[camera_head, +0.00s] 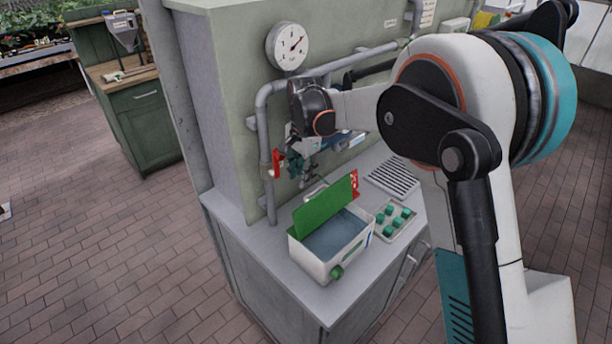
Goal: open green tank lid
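The tank is a white open-topped box (311,263) on the grey counter, with a round green knob low on its front. Its green lid (325,209) is raised and tilted up along the back side, so the blue-grey inside of the tank (336,236) shows. My gripper (303,172) hangs above and behind the lid, close to the wall pipes. Its fingers are small and partly lost among the pipes and fittings. I cannot tell whether they are open or touch the lid.
A grey pipe (264,150) with a red handle (278,164) runs close to my gripper. A pressure gauge (288,46) is above. Right of the tank are a tray with several green pieces (383,232) and a slatted grate (392,178).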

